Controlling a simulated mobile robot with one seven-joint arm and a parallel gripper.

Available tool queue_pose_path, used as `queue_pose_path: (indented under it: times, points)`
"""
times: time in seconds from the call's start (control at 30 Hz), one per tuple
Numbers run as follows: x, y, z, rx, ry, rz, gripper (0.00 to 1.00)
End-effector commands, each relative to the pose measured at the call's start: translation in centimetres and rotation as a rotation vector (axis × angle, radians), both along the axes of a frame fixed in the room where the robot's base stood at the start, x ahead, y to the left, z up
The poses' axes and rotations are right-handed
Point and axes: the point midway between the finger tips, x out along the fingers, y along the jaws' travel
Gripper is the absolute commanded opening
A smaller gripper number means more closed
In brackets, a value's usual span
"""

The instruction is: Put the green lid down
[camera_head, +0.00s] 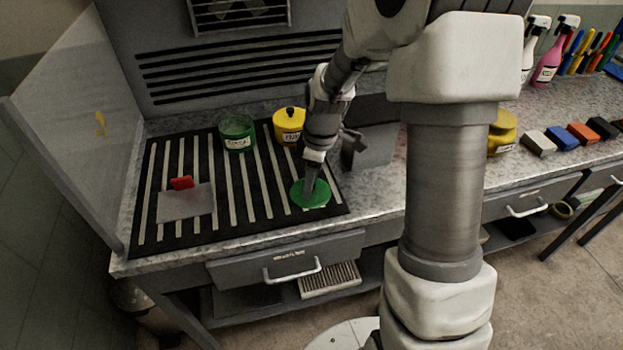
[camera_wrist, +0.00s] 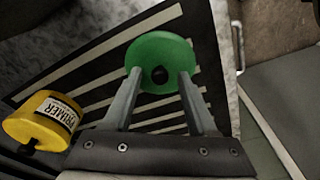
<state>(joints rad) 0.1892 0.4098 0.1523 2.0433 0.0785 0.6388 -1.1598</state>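The green lid (camera_head: 318,202) is a flat round disc that appears to lie on the right front part of the black-and-white striped mat (camera_head: 176,240). In the wrist view the green lid (camera_wrist: 160,48) shows a dark knob (camera_wrist: 160,74) at its centre. My gripper (camera_head: 309,189) points down at the lid. In the wrist view my gripper (camera_wrist: 160,76) has its fingers either side of the knob, with visible gaps between knob and fingers. The open green jar (camera_head: 237,133) stands at the back of the mat.
A yellow primer pot (camera_head: 289,126) with a knobbed lid stands right of the green jar. A grey plate (camera_head: 186,203) with a red handle (camera_head: 182,183) lies on the mat's left. Coloured blocks (camera_head: 583,136) and spray bottles (camera_head: 550,58) stand far right.

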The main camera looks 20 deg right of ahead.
Motion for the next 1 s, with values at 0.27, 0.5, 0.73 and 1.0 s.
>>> queue_pose_path:
  times: [0.27, 0.5, 0.73, 1.0]
  points:
    - [0.0, 0.0, 0.4, 0.000, 0.000, 0.000, 0.58]
    - [-0.1, -0.4, 4.5, -0.001, -0.006, -0.001, 0.58]
    - [-0.4, -1.0, 9.3, -0.001, -0.006, -0.001, 0.58]
    - [-0.8, -1.2, 12.2, -0.001, -0.002, -0.003, 0.58]
